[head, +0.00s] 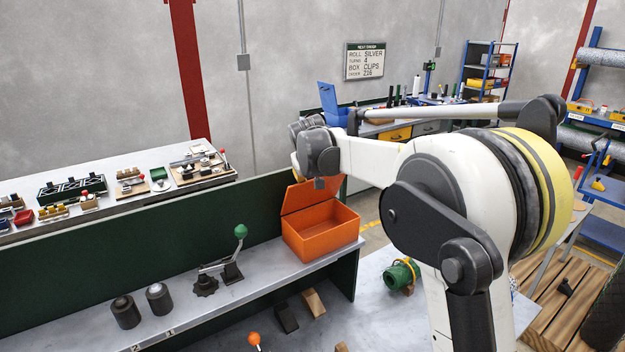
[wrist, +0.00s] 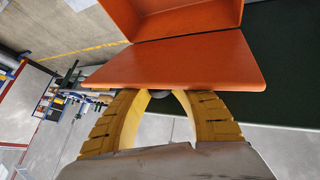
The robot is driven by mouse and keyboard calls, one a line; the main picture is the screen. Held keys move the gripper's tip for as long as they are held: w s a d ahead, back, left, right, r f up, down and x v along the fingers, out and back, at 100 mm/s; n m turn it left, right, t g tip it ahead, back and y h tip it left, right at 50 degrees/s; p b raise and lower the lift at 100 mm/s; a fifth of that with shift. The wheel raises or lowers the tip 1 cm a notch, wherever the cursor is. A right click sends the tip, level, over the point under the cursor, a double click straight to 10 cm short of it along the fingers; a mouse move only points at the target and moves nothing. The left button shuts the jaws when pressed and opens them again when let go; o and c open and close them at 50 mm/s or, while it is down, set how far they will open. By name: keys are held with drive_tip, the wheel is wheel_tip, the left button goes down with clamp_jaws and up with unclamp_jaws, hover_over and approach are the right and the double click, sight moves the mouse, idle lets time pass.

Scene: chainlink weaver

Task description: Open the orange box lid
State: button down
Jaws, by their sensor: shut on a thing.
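The orange box (head: 320,236) stands on the grey shelf near its right end. Its orange lid (head: 303,196) is raised and tilted up at the back edge, and the inside of the box shows. In the wrist view the lid (wrist: 185,60) spans the picture, hinged to the box (wrist: 185,18) above it. My gripper (wrist: 172,94) has its two yellow fingers meeting at the lid's free edge, shut on it. In the head view my gripper (head: 297,172) is mostly hidden behind the wrist at the lid's upper edge.
A green-knobbed lever (head: 232,262) and two dark cylinders (head: 142,304) stand on the shelf left of the box. A dark green panel (head: 180,235) runs behind the shelf. A green spool (head: 401,274) lies on the lower bench to the right.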

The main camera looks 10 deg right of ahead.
drive_tip(key=shift+w+r, duration=0.1)
drive_tip(key=shift+r, duration=0.05)
drive_tip(key=c, duration=1.2)
unclamp_jaws()
drive_tip(key=shift+o, duration=0.2)
drive_tip(key=v, duration=1.2)
